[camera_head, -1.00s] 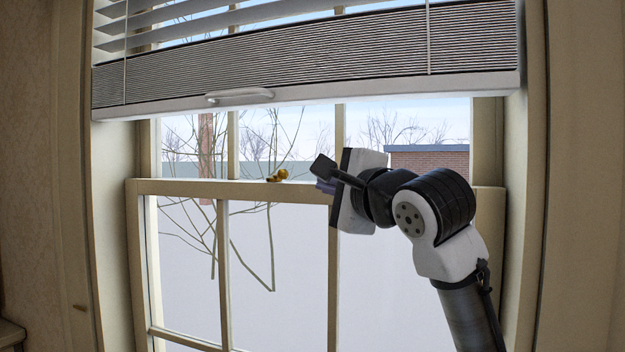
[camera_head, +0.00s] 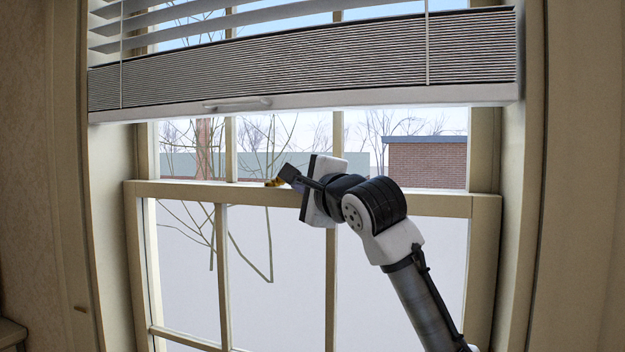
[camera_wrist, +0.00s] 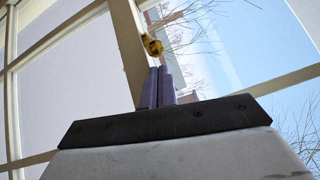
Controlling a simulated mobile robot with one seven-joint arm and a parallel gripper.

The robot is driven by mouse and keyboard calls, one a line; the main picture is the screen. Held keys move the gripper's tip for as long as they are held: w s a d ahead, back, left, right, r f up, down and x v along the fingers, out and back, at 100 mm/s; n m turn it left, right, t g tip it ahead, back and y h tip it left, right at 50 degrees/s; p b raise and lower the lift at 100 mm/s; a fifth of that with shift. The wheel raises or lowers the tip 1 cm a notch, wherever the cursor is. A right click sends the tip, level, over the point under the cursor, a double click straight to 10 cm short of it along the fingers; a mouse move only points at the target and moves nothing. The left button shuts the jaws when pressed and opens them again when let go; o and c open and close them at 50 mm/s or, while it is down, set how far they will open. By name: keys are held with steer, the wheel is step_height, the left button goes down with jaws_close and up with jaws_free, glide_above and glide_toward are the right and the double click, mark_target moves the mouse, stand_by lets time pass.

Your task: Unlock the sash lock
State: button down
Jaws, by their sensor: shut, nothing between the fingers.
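The sash lock (camera_head: 274,182) is a small brass fitting on top of the meeting rail (camera_head: 235,193) of the window. In the head view its right part is hidden behind my gripper (camera_head: 283,176). My gripper is shut and empty, with its tips close to the right side of the lock. In the wrist view the brass lock (camera_wrist: 152,45) sits on the rail just beyond the two closed purple-grey fingers (camera_wrist: 158,72). A narrow gap shows between the fingertips and the lock there. I cannot tell for sure whether they touch.
A raised blind (camera_head: 300,70) with a pale bottom rail (camera_head: 350,101) hangs above the lock. Window muntins (camera_head: 222,260) and the side frame (camera_head: 487,250) surround the glass. There is open space between the meeting rail and the blind.

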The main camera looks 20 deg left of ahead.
steer(key=shift+w+a, duration=0.35)
steer(key=shift+s+a, duration=0.1)
steer(key=shift+s+a+m+t+h, duration=0.1)
steer(key=shift+s+m+t+h, duration=0.05)
steer(key=shift+m+t+h, duration=0.2)
